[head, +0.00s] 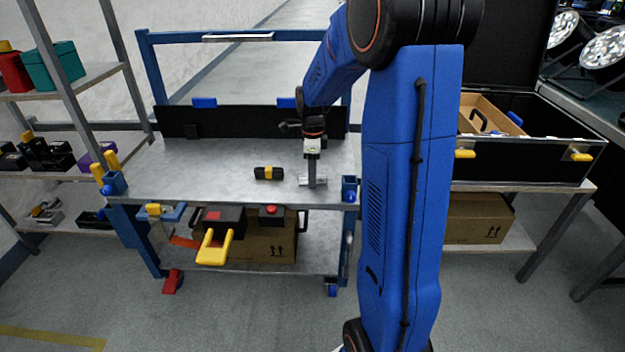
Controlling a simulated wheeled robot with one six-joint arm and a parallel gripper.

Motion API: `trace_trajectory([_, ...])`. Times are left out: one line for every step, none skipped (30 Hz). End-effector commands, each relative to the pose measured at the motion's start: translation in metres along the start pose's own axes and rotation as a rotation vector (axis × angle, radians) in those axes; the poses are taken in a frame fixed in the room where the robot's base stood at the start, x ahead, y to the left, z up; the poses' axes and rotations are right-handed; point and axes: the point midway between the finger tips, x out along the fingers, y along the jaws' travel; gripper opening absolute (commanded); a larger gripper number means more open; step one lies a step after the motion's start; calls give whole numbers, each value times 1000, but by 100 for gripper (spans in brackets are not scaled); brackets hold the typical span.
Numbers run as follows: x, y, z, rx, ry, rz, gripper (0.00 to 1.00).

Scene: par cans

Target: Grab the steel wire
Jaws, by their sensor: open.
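My gripper (313,183) points down over the right part of the grey cart top, close to its front edge. Its jaws are open, and they look small and grey against the grey metal. I cannot make out a steel wire for certain. A thin pale grey shape around the fingertips blends with the jaws, and I cannot tell whether part of it is wire. A small black block with a yellow band (268,173) lies on the cart top just left of my gripper, apart from it.
The cart (215,160) has a black back panel (230,122) and blue posts. Its lower shelf holds a cardboard box (275,247) and a yellow-handled tool (214,247). A shelf rack stands at left. An open black case (520,160) stands at right. The cart top's left half is clear.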

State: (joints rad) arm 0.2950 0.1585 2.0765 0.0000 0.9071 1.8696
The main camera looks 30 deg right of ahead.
Motion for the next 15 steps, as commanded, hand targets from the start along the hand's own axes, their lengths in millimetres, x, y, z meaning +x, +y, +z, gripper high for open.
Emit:
trace_trajectory([3, 0, 0, 0, 0, 0, 45])
trace_trajectory([4, 0, 0, 0, 0, 0, 45])
trace_trajectory([5, 0, 0, 0, 0, 0, 45])
trace_trajectory([5, 0, 0, 0, 0, 0, 45])
trace_trajectory([5, 0, 0, 0, 0, 0, 45])
trace_trajectory([5, 0, 0, 0, 0, 0, 45])
trace_trajectory([5, 0, 0, 0, 0, -1, 45])
trace_trajectory([5, 0, 0, 0, 0, 0, 45])
trace_trajectory([5, 0, 0, 0, 0, -1, 45])
trace_trajectory([5, 0, 0, 0, 0, 0, 41])
trace_trajectory([5, 0, 0, 0, 0, -1, 33])
trace_trajectory([5, 0, 0, 0, 0, -1, 24])
trace_trajectory([5, 0, 0, 0, 0, -1, 17])
trace_trajectory([5, 0, 0, 0, 0, -1, 9])
trace_trajectory([5, 0, 0, 0, 0, -1, 0])
